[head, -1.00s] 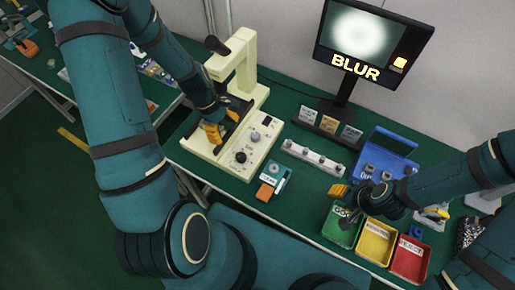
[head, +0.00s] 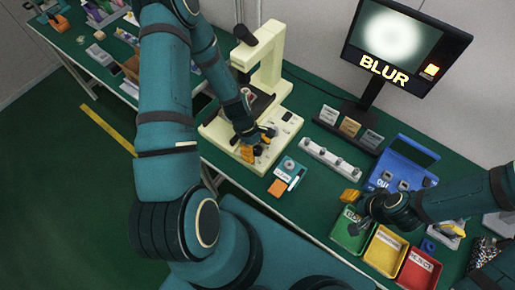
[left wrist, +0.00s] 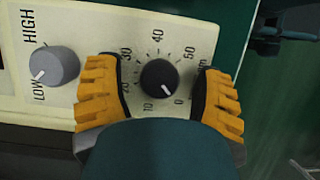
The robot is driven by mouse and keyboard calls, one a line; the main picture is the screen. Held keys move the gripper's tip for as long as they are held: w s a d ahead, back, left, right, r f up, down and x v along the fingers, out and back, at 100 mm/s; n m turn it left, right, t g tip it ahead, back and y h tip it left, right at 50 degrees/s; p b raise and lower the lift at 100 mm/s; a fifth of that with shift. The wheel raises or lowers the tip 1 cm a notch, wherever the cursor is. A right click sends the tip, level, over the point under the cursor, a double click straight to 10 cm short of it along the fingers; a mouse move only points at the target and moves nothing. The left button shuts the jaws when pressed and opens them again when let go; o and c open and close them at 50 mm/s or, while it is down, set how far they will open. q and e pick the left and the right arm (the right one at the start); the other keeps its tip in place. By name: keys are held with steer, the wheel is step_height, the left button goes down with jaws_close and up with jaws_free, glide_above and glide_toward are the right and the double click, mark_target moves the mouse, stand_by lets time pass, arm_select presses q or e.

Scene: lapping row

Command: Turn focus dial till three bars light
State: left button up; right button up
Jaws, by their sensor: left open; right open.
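The cream microscope (head: 270,75) stands on the green bench. Its black numbered dial (left wrist: 160,77) shows in the left wrist view, its white pointer mark aimed lower right, near 0. My left gripper (head: 258,142) is over the control panel; in the left wrist view its orange fingers (left wrist: 160,98) stand open on either side of the dial, with no clear contact. In the head view the dial is hidden by the gripper. My right gripper (head: 355,208) is open and empty.
A grey LOW/HIGH knob (left wrist: 54,65) sits left of the dial, close to a finger. A teal device with an orange block (head: 278,187) lies in front. Green (head: 350,238), yellow (head: 385,252) and red (head: 418,270) bins and a blue carrier (head: 412,155) stand to the right.

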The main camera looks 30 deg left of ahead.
arm_select(q)
jaws_close()
steer(key=shift+m, duration=0.3)
arm_select(e)
steer(key=shift+f, duration=0.1)
